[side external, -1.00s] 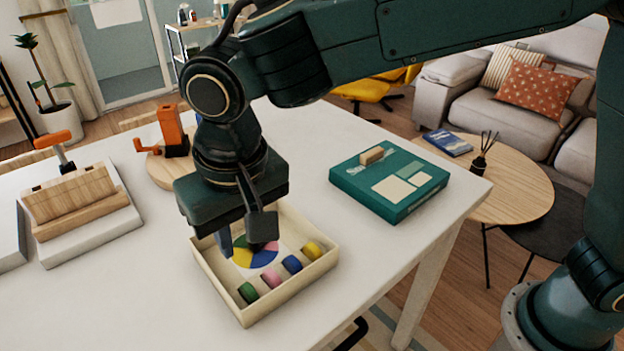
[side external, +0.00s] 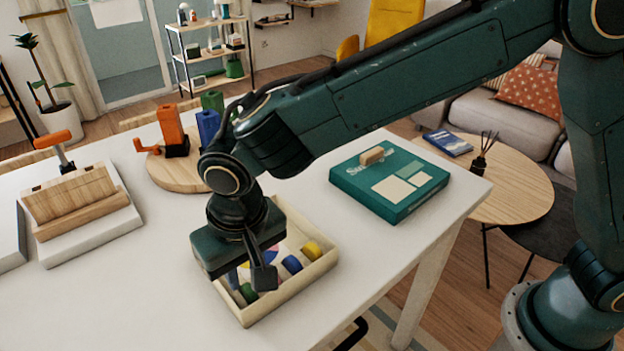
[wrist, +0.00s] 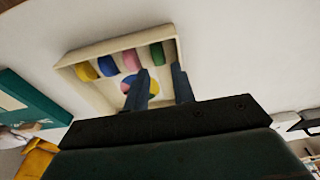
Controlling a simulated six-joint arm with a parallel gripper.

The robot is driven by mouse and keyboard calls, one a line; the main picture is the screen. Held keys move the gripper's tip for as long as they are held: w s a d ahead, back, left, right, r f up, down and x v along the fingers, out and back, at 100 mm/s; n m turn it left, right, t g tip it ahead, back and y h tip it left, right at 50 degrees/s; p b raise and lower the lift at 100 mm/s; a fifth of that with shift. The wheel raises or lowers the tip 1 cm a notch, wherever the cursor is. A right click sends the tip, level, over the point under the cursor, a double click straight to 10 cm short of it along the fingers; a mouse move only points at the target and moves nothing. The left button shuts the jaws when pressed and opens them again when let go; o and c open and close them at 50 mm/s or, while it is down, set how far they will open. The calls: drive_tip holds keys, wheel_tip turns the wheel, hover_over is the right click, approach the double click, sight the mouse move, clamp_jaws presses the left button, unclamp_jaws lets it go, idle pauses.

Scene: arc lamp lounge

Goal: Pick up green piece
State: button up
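The small green piece (side external: 248,292) sits in the front left corner of a shallow cream tray, in a row with pink, blue and yellow pieces. My gripper (side external: 250,281) is low over the tray's left part, its fingers apart and nothing held, and partly covers the green piece. In the wrist view the green piece (wrist: 157,53) shows whole, at the end of the row. There the two open fingertips (wrist: 160,70) lie to either side of its line, just short of it in the picture. Whether they touch it cannot be told.
The tray's raised rim (side external: 292,286) surrounds the pieces. A multicoloured disc (wrist: 150,88) lies inside, partly hidden. A teal box (side external: 388,188) stands to the right. A round wooden board with upright blocks (side external: 172,172) and a wooden holder (side external: 80,203) stand to the left.

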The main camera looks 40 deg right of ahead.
sight(248, 288)
drive_tip(key=shift+w+d+f, duration=0.1)
drive_tip(key=shift+w+f, duration=0.1)
drive_tip(key=shift+f, duration=1.1)
drive_tip(key=shift+w+d+f, duration=0.1)
drive_tip(key=shift+w+f, duration=0.05)
drive_tip(key=shift+f, duration=1.1)
clamp_jaws()
